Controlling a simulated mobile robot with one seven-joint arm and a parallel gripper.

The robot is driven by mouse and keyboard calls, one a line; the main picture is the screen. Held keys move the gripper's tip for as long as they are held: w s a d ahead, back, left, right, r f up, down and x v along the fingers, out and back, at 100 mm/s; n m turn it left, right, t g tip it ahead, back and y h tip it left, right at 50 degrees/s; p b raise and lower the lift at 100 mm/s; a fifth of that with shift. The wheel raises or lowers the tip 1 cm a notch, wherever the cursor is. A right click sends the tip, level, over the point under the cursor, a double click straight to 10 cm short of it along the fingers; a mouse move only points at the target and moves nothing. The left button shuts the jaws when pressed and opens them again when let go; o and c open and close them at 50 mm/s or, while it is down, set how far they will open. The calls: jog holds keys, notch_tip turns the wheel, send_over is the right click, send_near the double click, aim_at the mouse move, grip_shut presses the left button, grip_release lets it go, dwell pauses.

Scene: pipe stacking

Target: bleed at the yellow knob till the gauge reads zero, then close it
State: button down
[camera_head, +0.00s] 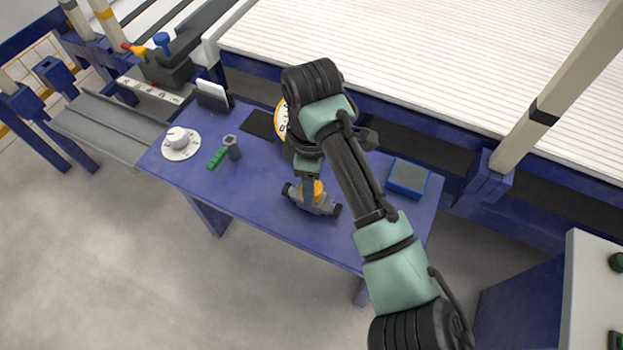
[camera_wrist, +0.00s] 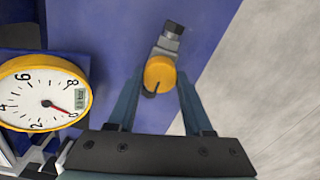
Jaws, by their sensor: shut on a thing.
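The yellow knob (camera_wrist: 160,72) sits on a grey valve body (camera_wrist: 169,44) in the wrist view, between my fingertips. A dark line on the knob points down and slightly left. My gripper (camera_wrist: 161,79) is shut on the knob. In the head view my gripper (camera_head: 312,187) reaches down over the valve (camera_head: 322,207) on the blue table, partly covering the knob. The gauge (camera_wrist: 45,92) has a yellow rim and white face. Its red needle points lower right, close to the 0; the exact reading is too small to tell. In the head view my arm partly hides the gauge (camera_head: 282,119).
On the blue table (camera_head: 258,212) stand a white dial (camera_head: 180,140), a green piece (camera_head: 217,158), a grey hex-topped post (camera_head: 232,147) and a blue box with a dark top (camera_head: 408,177). A grey chute (camera_head: 115,127) lies left. The table front is clear.

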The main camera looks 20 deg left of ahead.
jog(key=shift+r+m+p, duration=0.15)
jog(key=shift+m+p, duration=0.15)
jog(key=shift+p, duration=0.45)
jog(key=shift+r+p, duration=0.1)
jog(key=shift+p, duration=0.4)
jog(key=m+p, duration=0.2)
jog(key=p, duration=0.2)
jog(key=shift+s+r+m, duration=0.1)
jog(key=shift+r+m, duration=0.05)
jog(key=shift+m, duration=0.15)
jog(key=m+p, duration=0.4)
jog(key=p, duration=0.2)
jog(key=shift+m+p, duration=0.3)
jog(key=m+p, duration=0.2)
jog(key=m, duration=0.1)
jog(key=m+p, duration=0.1)
jog(key=p, duration=0.1)
jog(key=shift+f+m, duration=0.25)
jog(key=shift+m, duration=0.05)
jog(key=m+p, duration=0.2)
jog(key=m, duration=0.3)
jog(key=shift+f, duration=0.15)
jog(key=shift+m, duration=0.4)
jog(key=shift+c, duration=1.5)
grip_release()
